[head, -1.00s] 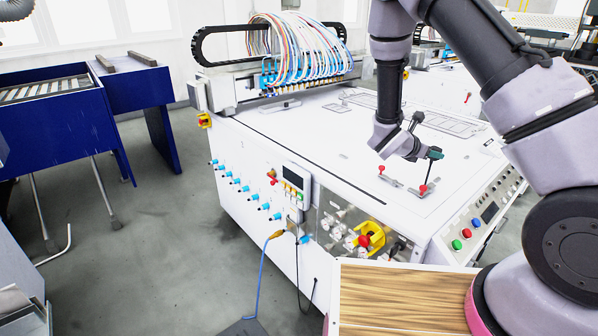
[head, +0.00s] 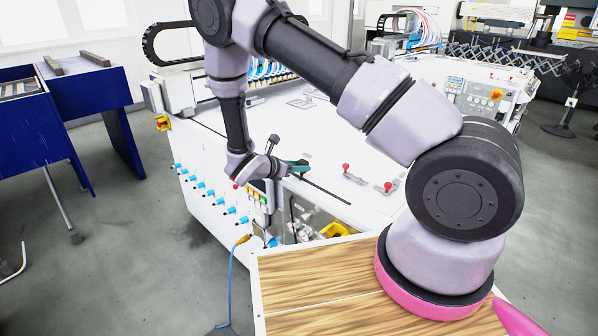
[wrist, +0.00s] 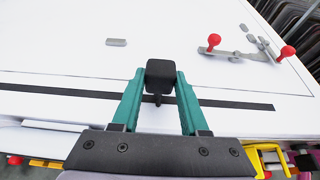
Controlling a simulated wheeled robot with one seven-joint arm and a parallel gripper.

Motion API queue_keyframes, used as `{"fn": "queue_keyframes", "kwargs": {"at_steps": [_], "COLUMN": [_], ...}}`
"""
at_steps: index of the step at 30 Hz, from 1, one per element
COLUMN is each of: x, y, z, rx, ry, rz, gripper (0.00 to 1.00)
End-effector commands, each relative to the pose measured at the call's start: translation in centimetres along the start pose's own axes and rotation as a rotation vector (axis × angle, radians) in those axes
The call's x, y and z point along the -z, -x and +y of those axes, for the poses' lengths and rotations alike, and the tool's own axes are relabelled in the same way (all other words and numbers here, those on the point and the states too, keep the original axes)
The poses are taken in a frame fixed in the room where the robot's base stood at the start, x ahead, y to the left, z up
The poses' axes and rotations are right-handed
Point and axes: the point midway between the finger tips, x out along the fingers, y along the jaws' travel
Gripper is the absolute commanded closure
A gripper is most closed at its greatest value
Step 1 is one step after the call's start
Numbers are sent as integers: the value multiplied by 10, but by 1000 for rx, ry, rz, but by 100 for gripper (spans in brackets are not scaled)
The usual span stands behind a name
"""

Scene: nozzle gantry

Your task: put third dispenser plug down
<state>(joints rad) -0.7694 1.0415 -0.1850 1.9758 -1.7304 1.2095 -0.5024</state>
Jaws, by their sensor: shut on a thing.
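My gripper (head: 299,165) is over the front edge of the white machine's top (head: 320,185), left of two red-knobbed clamps. In the wrist view its teal fingers (wrist: 160,88) are shut on a black block (wrist: 161,73), which I take to be the dispenser plug. A thin dark stem shows under the block. Behind it are the white top and a long dark slot strip (wrist: 80,93). I cannot tell whether the block touches the surface. In the head view the plug is too small to make out.
Red-knobbed clamps (wrist: 286,52) stand on the top at the right. A small grey plate (wrist: 116,42) lies at the left. Blue fittings (head: 209,192) line the machine's front. A wooden-topped surface (head: 310,285) is nearest. The white top beyond the gripper is largely clear.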

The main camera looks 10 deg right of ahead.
Motion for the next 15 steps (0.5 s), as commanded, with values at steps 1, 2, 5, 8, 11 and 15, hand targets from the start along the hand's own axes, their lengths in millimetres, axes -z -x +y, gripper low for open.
{"fn": "queue_keyframes", "kwargs": {"at_steps": [1,2,5,8,11,15], "x": [8,12,16,15,16,19], "y": [-4,-6,-7,-7,-7,-8], "z": [-1,-1,0,0,0,0], "rx": [2,2,1,1,1,1], "ry": [2,2,-1,-1,-1,0], "rz": [0,0,0,0,0,0], "gripper": [100,100,100,100,100,100]}}
